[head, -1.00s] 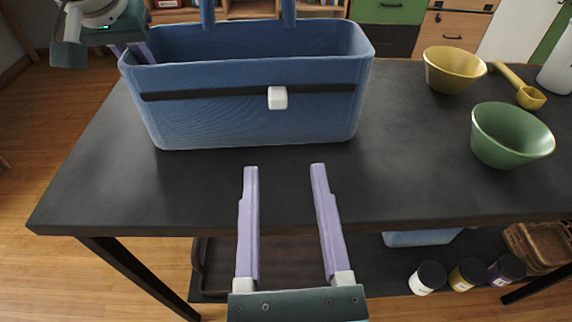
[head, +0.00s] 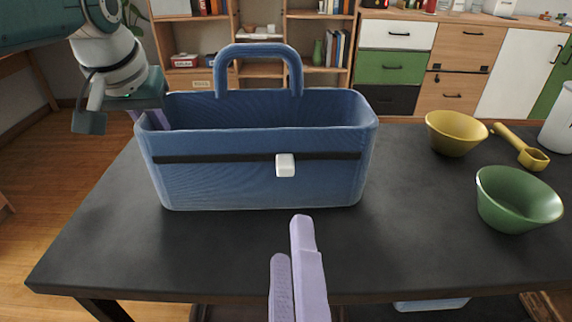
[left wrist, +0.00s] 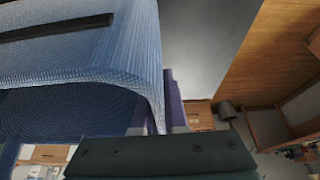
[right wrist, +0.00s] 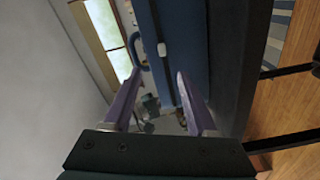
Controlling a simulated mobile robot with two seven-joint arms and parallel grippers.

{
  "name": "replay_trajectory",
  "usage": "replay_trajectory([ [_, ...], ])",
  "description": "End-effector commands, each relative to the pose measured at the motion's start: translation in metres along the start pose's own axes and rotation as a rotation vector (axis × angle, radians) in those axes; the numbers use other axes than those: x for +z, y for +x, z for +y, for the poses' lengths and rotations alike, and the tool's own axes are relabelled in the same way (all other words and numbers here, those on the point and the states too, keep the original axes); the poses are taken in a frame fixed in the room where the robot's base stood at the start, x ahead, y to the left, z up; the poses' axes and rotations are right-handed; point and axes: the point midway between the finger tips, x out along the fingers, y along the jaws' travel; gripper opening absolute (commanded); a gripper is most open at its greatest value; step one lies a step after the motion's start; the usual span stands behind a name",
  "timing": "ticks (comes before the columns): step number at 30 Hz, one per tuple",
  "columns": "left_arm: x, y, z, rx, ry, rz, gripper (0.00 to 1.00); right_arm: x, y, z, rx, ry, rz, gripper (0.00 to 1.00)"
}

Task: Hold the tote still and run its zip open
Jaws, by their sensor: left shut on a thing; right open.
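The blue tote (head: 250,190) stands upright on the dark table, its looped handle (head: 258,50) raised. A black zip strip (head: 215,158) crosses its front, with a white pull (head: 285,165) right of the middle. My left gripper (head: 148,118) is shut on the tote's left end wall; the left wrist view shows its fingers (left wrist: 158,112) at the rim of the tote (left wrist: 130,50), partly hidden. My right gripper (head: 291,240) is open and empty in front of the tote, below the pull and apart from it. The right wrist view shows the pull (right wrist: 161,49) beyond its fingers (right wrist: 155,95).
On the right of the table (head: 420,260) are a yellow bowl (head: 455,135), a green bowl (head: 517,200), a yellow scoop (head: 525,150) and a white container (head: 560,120). The tabletop between the tote and the bowls is clear.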

Motion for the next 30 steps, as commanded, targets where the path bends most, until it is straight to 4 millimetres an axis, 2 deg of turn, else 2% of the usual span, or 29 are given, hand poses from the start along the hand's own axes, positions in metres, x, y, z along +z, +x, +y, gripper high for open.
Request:
replay_trajectory([
  [3, -0.001, -0.001, 0.0, 0.001, -0.001, 0.002, 0.0, 0.0, 0.0, 0.0, 0.001, 0.313, 0.001, 0.57],
  [9, -0.001, -0.001, 0.0, 0.001, -0.001, 0.002, 0.0, 0.0, 0.0, 0.0, 0.0, 0.813, 0.0, 0.57],
  [15, -0.001, -0.001, 0.0, 0.001, -0.001, 0.002, 0.0, 0.0, 0.0, 0.0, 0.0, 1.137, -0.001, 0.57],
  [20, -0.001, -0.001, 0.0, 0.001, -0.001, 0.002, 0.0, 0.001, 0.003, 0.0, 0.001, 1.242, 0.0, 0.57],
  [23, -0.001, -0.001, 0.0, 0.001, -0.001, 0.002, 0.0, 0.001, 0.013, 0.0, 0.002, 1.255, -0.001, 0.57],
  [30, -0.001, 0.0, 0.0, 0.001, -0.001, 0.002, 0.0, 0.0, 0.061, 0.001, 0.004, 1.252, 0.002, 0.57],
])
